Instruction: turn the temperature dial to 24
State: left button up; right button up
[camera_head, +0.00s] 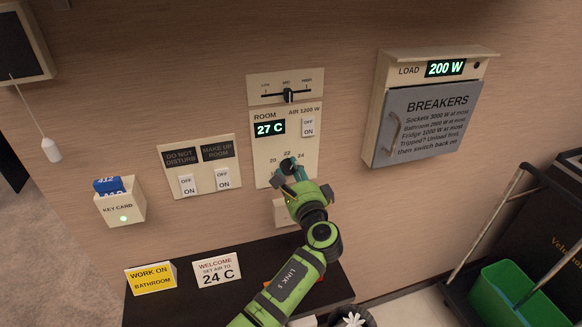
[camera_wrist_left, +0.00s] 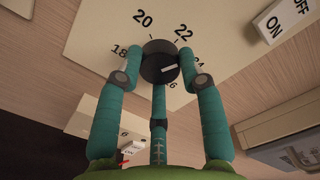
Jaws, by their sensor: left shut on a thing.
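The black temperature dial (camera_head: 287,164) sits low on the room panel (camera_head: 264,152), whose green display (camera_head: 270,128) reads 27 C. In the left wrist view the dial (camera_wrist_left: 158,56) has a white mark pointing right, roughly toward the partly hidden 24; 18, 20 and 22 also show. My left gripper (camera_head: 291,173) is at the dial, its teal fingers (camera_wrist_left: 160,73) shut around the knob. The fingers hide part of the scale. My right gripper is not in view.
Above is an air slider (camera_head: 288,96); an OFF/ON switch (camera_head: 308,127) is right of the display. A welcome card (camera_head: 217,270) reading "set air to 24 C" stands on the dark shelf below. The breaker box (camera_head: 432,105) is at right, with a load of 200 W.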

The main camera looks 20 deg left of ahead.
pick_arm(q)
jog(key=m+p, duration=0.1)
jog(key=m, duration=0.1)
jog(key=m+p, duration=0.1)
jog(key=m, duration=0.1)
jog(key=shift+w+d+r+p, duration=0.1)
jog(key=shift+r+p, duration=0.25)
jog(key=shift+p, duration=0.05)
jog(key=shift+f+m+p, duration=0.15)
jog(key=shift+m+p, duration=0.4)
jog(key=shift+m, duration=0.65)
jog(key=shift+f+m, duration=0.1)
jog(key=shift+m, duration=0.4)
jog(key=shift+f+p, duration=0.1)
jog(key=shift+p, duration=0.2)
jog(key=shift+f, duration=0.1)
jog(key=o, duration=0.9)
jog(key=shift+o, duration=1.3)
jog(key=shift+w+f, duration=0.1)
jog(key=shift+f, duration=0.05)
